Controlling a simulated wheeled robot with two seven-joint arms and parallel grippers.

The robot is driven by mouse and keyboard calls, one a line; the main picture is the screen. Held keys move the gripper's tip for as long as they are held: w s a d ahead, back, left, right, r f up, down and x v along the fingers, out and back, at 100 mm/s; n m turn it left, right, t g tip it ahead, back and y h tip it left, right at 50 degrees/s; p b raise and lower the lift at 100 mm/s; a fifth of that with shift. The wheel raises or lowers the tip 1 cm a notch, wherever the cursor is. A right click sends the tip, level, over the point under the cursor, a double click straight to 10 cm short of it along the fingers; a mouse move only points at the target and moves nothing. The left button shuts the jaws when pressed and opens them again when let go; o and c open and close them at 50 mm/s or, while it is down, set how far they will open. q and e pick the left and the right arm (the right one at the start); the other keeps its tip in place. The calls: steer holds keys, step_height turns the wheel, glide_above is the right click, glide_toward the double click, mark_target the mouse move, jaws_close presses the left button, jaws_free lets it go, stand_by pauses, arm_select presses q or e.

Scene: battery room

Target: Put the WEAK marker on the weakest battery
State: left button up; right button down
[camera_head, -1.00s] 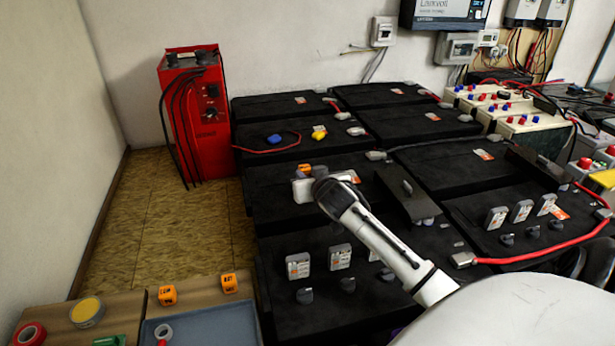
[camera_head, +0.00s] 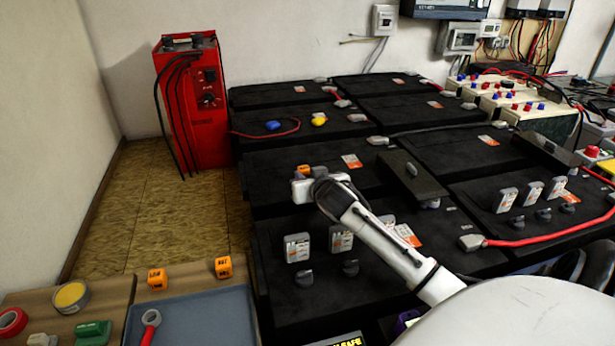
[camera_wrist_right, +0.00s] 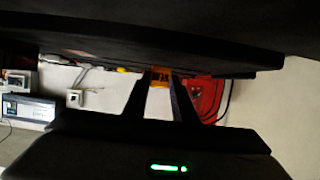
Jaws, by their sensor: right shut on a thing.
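My right gripper (camera_head: 302,182) is shut on a small orange marker (camera_head: 303,171), above the black batteries in the middle of the head view. The marker also shows between the fingers in the right wrist view (camera_wrist_right: 160,77); its lettering is too small to read surely. Under and around the gripper are several large black batteries, including the front one (camera_head: 290,320) with small white meters (camera_head: 297,247) standing on it, and the one behind it (camera_head: 270,165). My arm hides part of them. I cannot tell which battery is weakest. My left gripper is out of view.
Two other orange lettered cubes (camera_head: 157,279) (camera_head: 223,267) stand by a blue-grey tray (camera_head: 205,310) at lower left. A red charger (camera_head: 205,110) stands behind. A red cable (camera_head: 550,233) crosses the right batteries. The floor (camera_head: 165,205) at left is clear.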

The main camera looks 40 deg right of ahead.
steer(key=shift+f+b, duration=0.35)
steer(key=shift+f, duration=0.25)
steer(key=c, duration=1.4)
jaws_free()
steer(key=shift+r, duration=0.25)
step_height(320, 180, up, 10)
steer(key=shift+f+p, duration=0.2)
steer(key=shift+p, duration=0.95)
